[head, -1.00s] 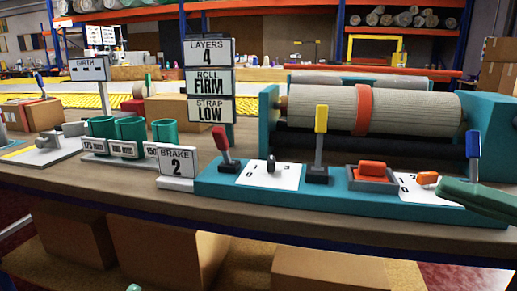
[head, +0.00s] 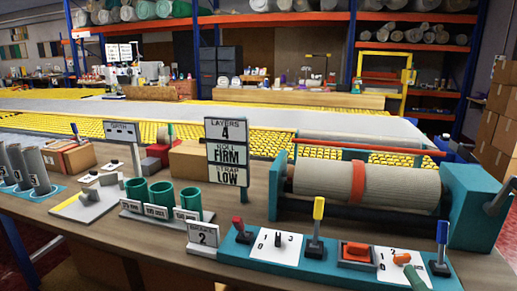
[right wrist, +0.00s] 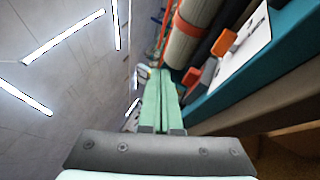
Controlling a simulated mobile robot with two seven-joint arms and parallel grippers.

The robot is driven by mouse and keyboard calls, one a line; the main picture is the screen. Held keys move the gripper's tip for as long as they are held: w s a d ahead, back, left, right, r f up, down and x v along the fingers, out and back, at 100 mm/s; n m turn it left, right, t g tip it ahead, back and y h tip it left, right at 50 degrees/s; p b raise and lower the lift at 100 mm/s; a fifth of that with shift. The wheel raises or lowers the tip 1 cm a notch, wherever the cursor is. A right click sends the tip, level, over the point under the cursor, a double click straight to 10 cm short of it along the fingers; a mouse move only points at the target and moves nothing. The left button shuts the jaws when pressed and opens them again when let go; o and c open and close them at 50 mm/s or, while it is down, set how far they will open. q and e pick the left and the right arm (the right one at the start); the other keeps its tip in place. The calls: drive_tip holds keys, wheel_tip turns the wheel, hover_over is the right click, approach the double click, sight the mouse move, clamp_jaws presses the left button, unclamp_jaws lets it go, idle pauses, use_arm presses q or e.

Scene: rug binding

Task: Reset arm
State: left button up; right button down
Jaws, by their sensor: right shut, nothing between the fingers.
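My right gripper (head: 409,270) reaches in from the bottom edge of the head view, by the right end of the teal control panel (head: 268,255). Its pale green fingers are pressed together and empty; they also show shut in the right wrist view (right wrist: 161,75). In the head view the fingertips overlap the area just below the small orange knob (head: 402,259); I cannot tell whether they touch it. In the wrist view an orange knob (right wrist: 223,43) on a white plate lies to the right, apart from the fingers. My left gripper is not in view.
The panel carries a red lever (head: 238,226), a yellow lever (head: 318,208), an orange rocker (head: 355,249) and a blue lever (head: 441,233). Behind stands a rug roll (head: 325,180) with an orange strap. Signs and green cups (head: 161,194) stand left.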

use_arm(q)
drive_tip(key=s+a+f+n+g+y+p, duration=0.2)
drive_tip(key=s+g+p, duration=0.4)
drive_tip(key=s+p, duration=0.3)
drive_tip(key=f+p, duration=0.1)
drive_tip(key=p, duration=0.3)
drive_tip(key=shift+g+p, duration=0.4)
use_arm(e)
drive_tip(key=s+a+f+m+g+h, duration=0.1)
drive_tip(key=s+a+f+m+g, duration=0.5)
drive_tip(key=m, duration=0.5)
drive_tip(key=s+a+f+m+g+h, duration=0.1)
drive_tip(key=s+a+f+m+g, duration=0.5)
drive_tip(key=s+f+m, duration=0.5)
drive_tip(key=shift+s+a+f, duration=0.3)
drive_tip(key=shift+s+a, duration=0.05)
drive_tip(key=shift+a, duration=0.3)
drive_tip(key=shift+w+d, duration=0.1)
